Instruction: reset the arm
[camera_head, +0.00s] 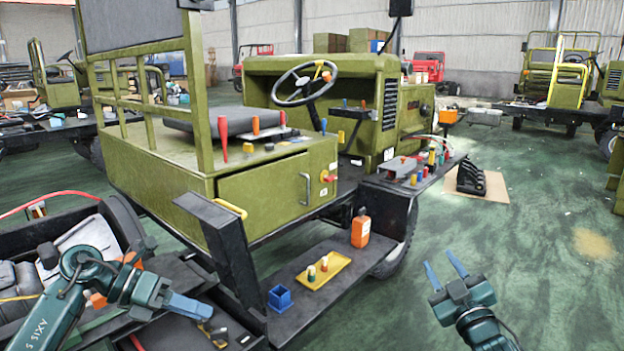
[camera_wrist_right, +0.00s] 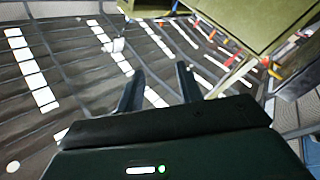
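My left gripper (camera_head: 190,305) is at the lower left in the head view, in front of the green vehicle chassis (camera_head: 150,168). Its blue fingers point right and lie close together; whether they are fully shut cannot be told. My right gripper (camera_head: 446,272) is at the lower right in the head view, above the green floor and clear of the chassis. Its two fingers are spread, with nothing between them. In the right wrist view the right gripper's fingers (camera_wrist_right: 160,90) also stand apart and empty.
A black side step (camera_head: 335,282) holds a yellow tray (camera_head: 322,271), a blue box (camera_head: 280,298) and an orange bottle (camera_head: 360,229). A cluttered dark bench (camera_head: 90,325) lies beneath my left arm. A black rack (camera_head: 471,178) stands at right. The floor (camera_head: 560,270) at right is free.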

